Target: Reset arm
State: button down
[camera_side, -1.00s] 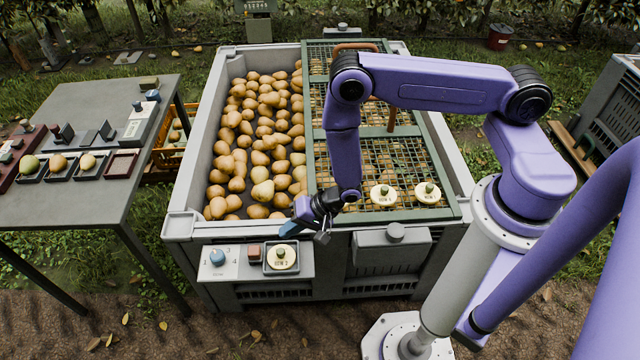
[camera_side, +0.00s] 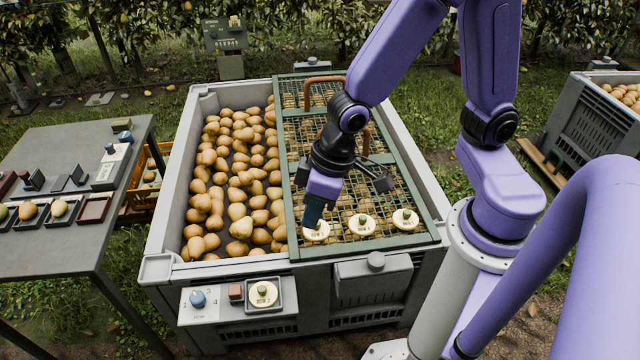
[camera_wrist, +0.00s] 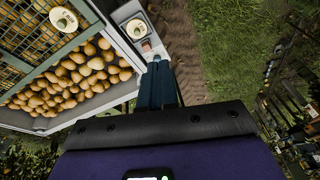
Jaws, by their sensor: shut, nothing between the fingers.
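My gripper (camera_side: 314,212) has its dark blue fingers closed together and empty. In the side view it hangs over the near left corner of the mesh lid, with its tips just above or in front of a cream disc (camera_side: 316,232); I cannot tell whether they touch. In the wrist view the closed fingers (camera_wrist: 158,68) point past the crate's near edge. Two more cream discs, the middle one (camera_side: 362,225) and the right one (camera_side: 405,220), lie on the lid. Another disc (camera_side: 263,294) sits in a small square tray on the front panel.
The grey crate (camera_side: 165,225) holds many pears, with the green mesh lid (camera_side: 283,165) over its right part. A blue knob (camera_side: 198,299) and a reddish block (camera_side: 236,292) are on the front panel. A grey table (camera_side: 50,247) with pears in trays stands left. Another crate (camera_side: 590,115) stands right.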

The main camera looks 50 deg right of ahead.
jog(key=s+d+r+n+g+h, duration=0.1)
jog(key=s+d+r+n+h, duration=0.1)
jog(key=s+d+r+n, duration=0.4)
jog(key=s+d+r, duration=0.2)
jog(key=s+d, duration=0.3)
jog(key=shift+n+g, duration=0.4)
